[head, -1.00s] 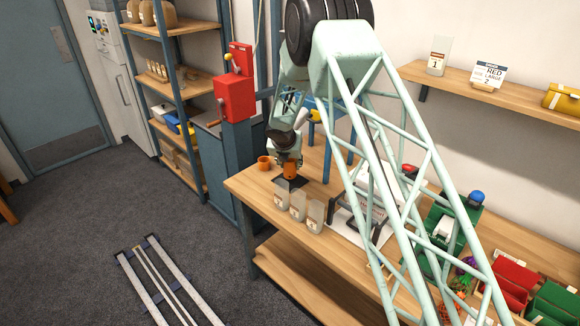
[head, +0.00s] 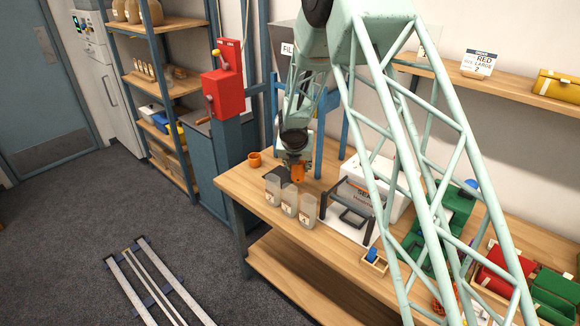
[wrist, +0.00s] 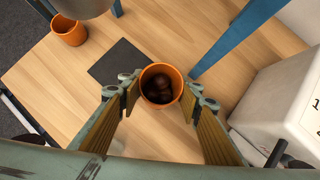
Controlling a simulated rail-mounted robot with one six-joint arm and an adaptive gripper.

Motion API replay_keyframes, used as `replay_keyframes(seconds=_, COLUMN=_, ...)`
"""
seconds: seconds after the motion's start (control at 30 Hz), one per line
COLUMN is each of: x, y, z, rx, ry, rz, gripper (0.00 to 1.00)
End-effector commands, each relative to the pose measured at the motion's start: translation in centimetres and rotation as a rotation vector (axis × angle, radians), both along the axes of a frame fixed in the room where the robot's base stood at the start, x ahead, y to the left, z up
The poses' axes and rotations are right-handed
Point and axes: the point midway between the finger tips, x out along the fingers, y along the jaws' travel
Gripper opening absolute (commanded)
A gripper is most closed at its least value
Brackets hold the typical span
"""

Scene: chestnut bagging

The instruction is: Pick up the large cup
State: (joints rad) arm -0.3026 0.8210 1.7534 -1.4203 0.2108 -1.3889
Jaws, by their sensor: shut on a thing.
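My gripper (wrist: 160,87) is shut on an orange cup (wrist: 147,93), with one finger on each side of it. Several dark brown chestnuts (wrist: 158,90) lie inside the cup. In the head view the held cup (head: 298,173) hangs under my gripper (head: 297,165), to the right of a dark square mat (head: 275,172). I cannot tell exactly how high it is above the table. A second orange cup (wrist: 68,30) stands on the table at the upper left of the wrist view; it also shows in the head view (head: 254,159).
Several clear labelled containers (head: 289,199) stand along the table's front edge. A white machine with a dark handle frame (head: 350,205) is to their right. Blue stand legs (wrist: 232,42) rise behind the cup. Red and green bins (head: 552,300) sit at the far right.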

Motion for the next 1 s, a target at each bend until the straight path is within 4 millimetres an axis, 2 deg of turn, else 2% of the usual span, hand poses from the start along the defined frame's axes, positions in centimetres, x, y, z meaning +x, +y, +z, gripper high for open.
replay_keyframes(seconds=0.2, x=-2.1, y=-2.7, z=-0.2, rx=0.000, ry=0.000, rz=-0.001, gripper=0.12)
replay_keyframes(seconds=0.5, x=-4.2, y=-5.2, z=-0.1, rx=0.000, ry=-0.001, rz=0.000, gripper=0.12)
replay_keyframes(seconds=0.7, x=-5.0, y=-6.2, z=0.0, rx=0.000, ry=-0.001, rz=-0.001, gripper=0.12)
replay_keyframes(seconds=1.0, x=-5.4, y=-6.6, z=0.1, rx=0.000, ry=-0.001, rz=0.000, gripper=0.12)
